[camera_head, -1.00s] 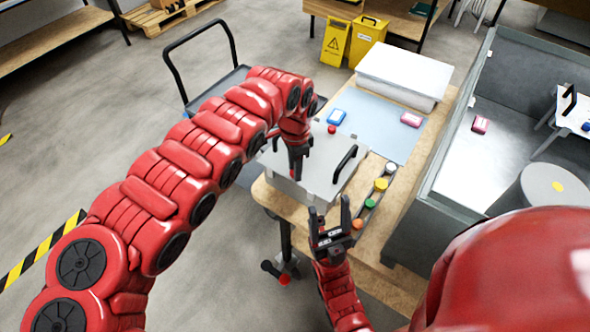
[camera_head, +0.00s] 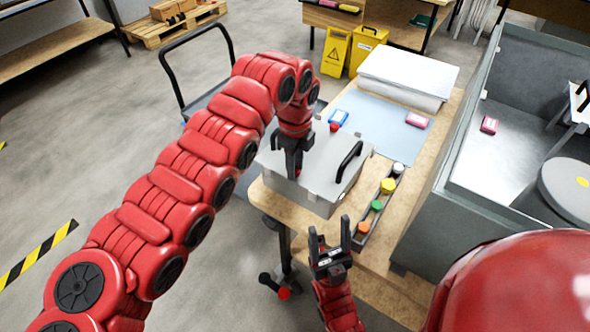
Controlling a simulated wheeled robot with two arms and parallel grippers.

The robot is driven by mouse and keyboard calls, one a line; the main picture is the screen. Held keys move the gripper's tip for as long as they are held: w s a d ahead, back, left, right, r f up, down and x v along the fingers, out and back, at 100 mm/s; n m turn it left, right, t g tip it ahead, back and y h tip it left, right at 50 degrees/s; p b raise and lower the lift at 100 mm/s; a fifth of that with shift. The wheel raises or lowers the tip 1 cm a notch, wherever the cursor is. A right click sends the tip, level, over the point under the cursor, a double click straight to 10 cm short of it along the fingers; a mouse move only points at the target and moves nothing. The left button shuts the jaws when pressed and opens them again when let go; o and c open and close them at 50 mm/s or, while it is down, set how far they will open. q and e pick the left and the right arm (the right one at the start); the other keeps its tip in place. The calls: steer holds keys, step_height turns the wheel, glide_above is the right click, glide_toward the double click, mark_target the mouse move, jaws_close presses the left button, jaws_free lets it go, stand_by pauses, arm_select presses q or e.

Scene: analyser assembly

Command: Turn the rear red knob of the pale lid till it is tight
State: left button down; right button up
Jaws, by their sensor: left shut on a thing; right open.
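The pale lid (camera_head: 322,162) is the grey top of a box on the wooden bench, with a black handle (camera_head: 350,161) on its right. One red knob (camera_head: 335,127) shows free at the lid's far edge. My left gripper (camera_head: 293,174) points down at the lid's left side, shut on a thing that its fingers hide. It looks to be another red knob, but I cannot see it. My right gripper (camera_head: 330,240) is open and empty, fingers up, in front of the box and apart from it.
A dark rack (camera_head: 363,229) with orange, green, yellow and white caps stands right of the box. Behind lie a blue mat (camera_head: 375,117) with blue and pink items and a white container (camera_head: 408,72). A grey-walled enclosure (camera_head: 440,195) bounds the right side.

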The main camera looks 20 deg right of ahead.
arm_select(q)
steer(key=m, duration=0.1)
steer(key=m+b, duration=0.1)
steer(key=m, duration=0.1)
steer(key=shift+w+r+m, duration=0.15)
steer(key=shift+w+m, duration=0.05)
steer(key=shift+m, duration=0.1)
steer(key=m, duration=0.3)
steer(key=shift+m+b, duration=0.3)
steer(key=shift+b, duration=0.1)
steer(key=m, duration=0.3)
steer(key=shift+m, duration=2.1)
steer(key=c, duration=0.6)
jaws_free()
steer(key=shift+s+b, duration=0.1)
steer(key=shift+b, duration=0.2)
steer(key=shift+r, duration=0.1)
